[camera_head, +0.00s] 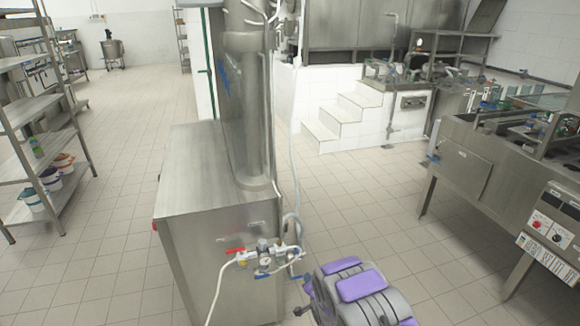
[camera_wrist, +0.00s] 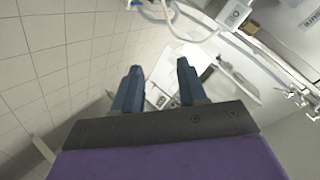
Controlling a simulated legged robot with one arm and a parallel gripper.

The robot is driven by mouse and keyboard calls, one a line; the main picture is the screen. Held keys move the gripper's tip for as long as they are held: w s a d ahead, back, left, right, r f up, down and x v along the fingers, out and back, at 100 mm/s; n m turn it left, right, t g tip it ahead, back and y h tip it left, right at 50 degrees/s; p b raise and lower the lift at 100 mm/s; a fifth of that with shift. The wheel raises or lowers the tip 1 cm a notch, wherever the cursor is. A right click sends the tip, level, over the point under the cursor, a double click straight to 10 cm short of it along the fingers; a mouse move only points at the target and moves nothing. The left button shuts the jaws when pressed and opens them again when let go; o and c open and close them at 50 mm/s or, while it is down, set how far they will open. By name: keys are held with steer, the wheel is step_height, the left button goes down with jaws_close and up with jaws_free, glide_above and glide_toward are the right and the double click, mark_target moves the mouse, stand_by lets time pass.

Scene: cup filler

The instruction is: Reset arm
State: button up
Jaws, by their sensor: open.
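My gripper (camera_wrist: 158,75) shows in the wrist view with its two dark blue fingers apart and nothing between them. The wrist view is tilted. In the head view my grey and purple arm (camera_head: 360,287) shows at the bottom, just right of the steel cabinet (camera_head: 215,185). The fingertips cannot be made out in the head view.
The cabinet carries a tall steel column (camera_head: 247,110), and valves with a red handle (camera_head: 236,250) and hoses are on its front. A steel machine (camera_head: 480,165) stands at right. Shelves (camera_head: 60,130) stand at left. White steps (camera_head: 340,115) rise behind. Tiled floor lies open between.

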steer(key=s+d+r+n+g+h, duration=0.25)
steer(key=d+r, duration=0.55)
steer(key=r, duration=0.4)
steer(key=s+d+r+g+h, duration=0.1)
steer(key=s+d+r+g, duration=0.2)
steer(key=s+r, duration=0.75)
steer(key=s+a+r+n+g, duration=0.1)
steer(key=s+r, duration=0.3)
steer(key=s, duration=1)
steer(key=s+a+r+n+g+y, duration=0.1)
steer(key=s+r+g, duration=0.3)
steer(key=s, duration=0.9)
steer(key=s+a+r+n+g, duration=0.3)
steer(key=s+r, duration=0.3)
steer(key=s, duration=0.8)
steer(key=shift+s+a+r+n+y, duration=0.15)
steer(key=shift+s+r+n+y, duration=0.1)
steer(key=shift+s+n+y, duration=0.1)
